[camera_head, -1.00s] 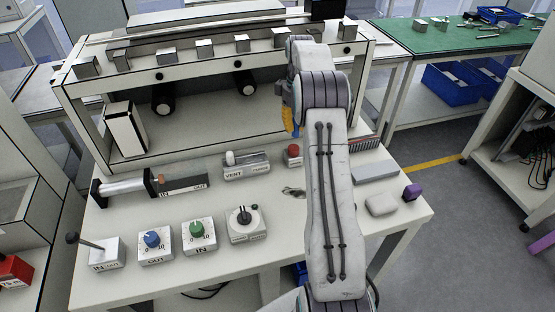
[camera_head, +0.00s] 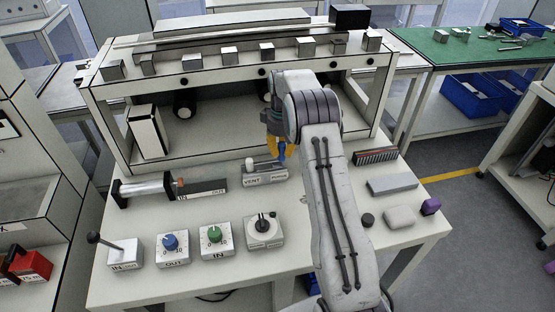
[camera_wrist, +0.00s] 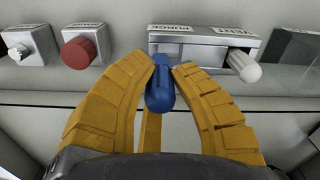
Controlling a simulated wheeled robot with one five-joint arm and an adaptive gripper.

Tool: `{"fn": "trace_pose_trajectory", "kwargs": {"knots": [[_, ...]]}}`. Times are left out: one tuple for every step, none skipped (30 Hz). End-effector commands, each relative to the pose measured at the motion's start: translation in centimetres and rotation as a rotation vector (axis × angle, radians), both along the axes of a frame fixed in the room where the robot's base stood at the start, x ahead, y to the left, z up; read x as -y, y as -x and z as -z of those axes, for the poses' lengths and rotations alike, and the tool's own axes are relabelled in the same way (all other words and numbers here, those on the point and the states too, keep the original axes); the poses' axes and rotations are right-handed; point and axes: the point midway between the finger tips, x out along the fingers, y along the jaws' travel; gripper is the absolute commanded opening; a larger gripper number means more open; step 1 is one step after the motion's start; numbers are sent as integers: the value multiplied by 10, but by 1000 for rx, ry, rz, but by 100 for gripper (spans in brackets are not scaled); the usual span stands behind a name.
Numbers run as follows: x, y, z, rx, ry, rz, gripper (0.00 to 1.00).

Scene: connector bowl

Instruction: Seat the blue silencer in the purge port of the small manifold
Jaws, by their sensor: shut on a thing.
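The small manifold (camera_head: 262,178) is a grey block on the bench with VENT and PURGE labels; it also shows in the wrist view (camera_wrist: 205,52). A white silencer (camera_wrist: 243,66) stands at its VENT end. My gripper (camera_wrist: 162,80) has yellow fingers shut on the blue silencer (camera_wrist: 160,92). In the wrist view the silencer overlaps the manifold's edge just below the PURGE label, and the port is hidden. In the head view my gripper (camera_head: 276,150) is over the PURGE end. I cannot tell whether the silencer touches the port.
A red knob block (camera_wrist: 78,52) sits beside the manifold's PURGE end. A cylinder unit (camera_head: 150,188) lies to the left. Dial blocks (camera_head: 215,238) line the front. A grey bar (camera_head: 392,184) and a pale rounded block (camera_head: 400,217) lie right of my arm. A shelf frame (camera_head: 230,78) stands behind.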

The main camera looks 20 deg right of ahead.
Motion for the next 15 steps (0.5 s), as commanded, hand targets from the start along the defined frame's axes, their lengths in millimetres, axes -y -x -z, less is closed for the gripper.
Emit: {"fn": "trace_pose_trajectory", "kwargs": {"knots": [[-5,-2,2,0,0,-1,0],[-7,-3,4,0,0,-1,0],[-9,-4,5,0,0,-1,0],[-10,-4,6,1,0,0,0],[-11,-5,7,1,0,0,0],[-12,-5,7,1,1,0,0],[-12,-5,8,1,1,0,0],[-12,-5,9,1,0,0,0],[-12,-5,11,0,0,1,0],[-12,-5,14,-1,0,1,0],[-13,-5,17,-2,-1,1,0],[-13,-4,22,-3,-1,1,0],[-13,-4,26,-4,-1,1,0],[-13,-4,29,-3,-1,1,0],[-12,-5,34,-2,0,1,0]]}}
